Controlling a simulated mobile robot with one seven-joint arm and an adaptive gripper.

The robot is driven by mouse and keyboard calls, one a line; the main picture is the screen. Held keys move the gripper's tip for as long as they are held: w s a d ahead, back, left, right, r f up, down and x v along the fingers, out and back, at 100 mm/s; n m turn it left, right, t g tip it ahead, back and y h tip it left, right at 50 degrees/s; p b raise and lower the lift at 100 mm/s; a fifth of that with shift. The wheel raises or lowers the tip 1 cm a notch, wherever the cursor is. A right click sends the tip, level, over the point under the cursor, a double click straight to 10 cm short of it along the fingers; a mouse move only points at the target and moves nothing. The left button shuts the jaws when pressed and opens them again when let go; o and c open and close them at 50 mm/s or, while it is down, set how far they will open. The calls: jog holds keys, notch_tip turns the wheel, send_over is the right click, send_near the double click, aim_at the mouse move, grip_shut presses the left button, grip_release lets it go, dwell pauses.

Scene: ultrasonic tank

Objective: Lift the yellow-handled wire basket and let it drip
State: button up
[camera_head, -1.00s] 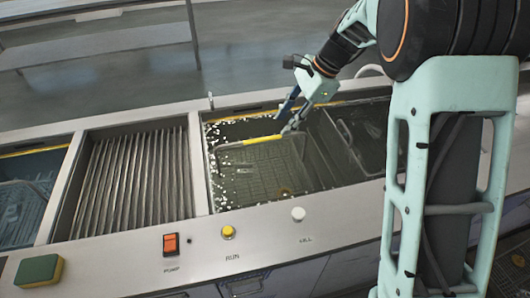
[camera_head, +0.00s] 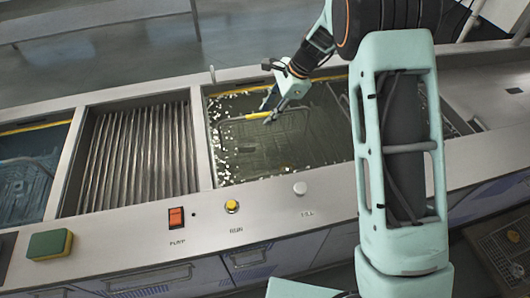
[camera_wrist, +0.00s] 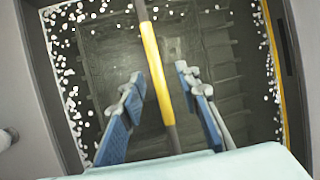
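The wire basket (camera_head: 262,150) sits low in the murky tank, right of the ribbed basin, in the head view. Its handle bar has a yellow grip (camera_head: 257,116) that stands across the tank; it also shows in the wrist view (camera_wrist: 153,62). My gripper (camera_head: 270,108) is over the handle near the grip's right end. In the wrist view, my blue-padded gripper fingers (camera_wrist: 164,95) are apart, with the handle bar passing between them. Contact cannot be told.
The tank (camera_head: 209,150) has white specks along its inner edges. The ribbed basin (camera_head: 135,150) and another water basin (camera_head: 30,170) lie to its left. On the front ledge are an orange switch (camera_head: 176,217), a yellow knob (camera_head: 232,206), a white knob (camera_head: 300,188) and a sponge (camera_head: 49,244).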

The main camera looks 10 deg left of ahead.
jog(key=shift+a+f, duration=0.3)
jog(key=shift+f, duration=0.35)
jog(key=shift+c, duration=0.5)
grip_shut()
jog(key=shift+r, duration=0.15)
jog(key=shift+r, duration=0.1)
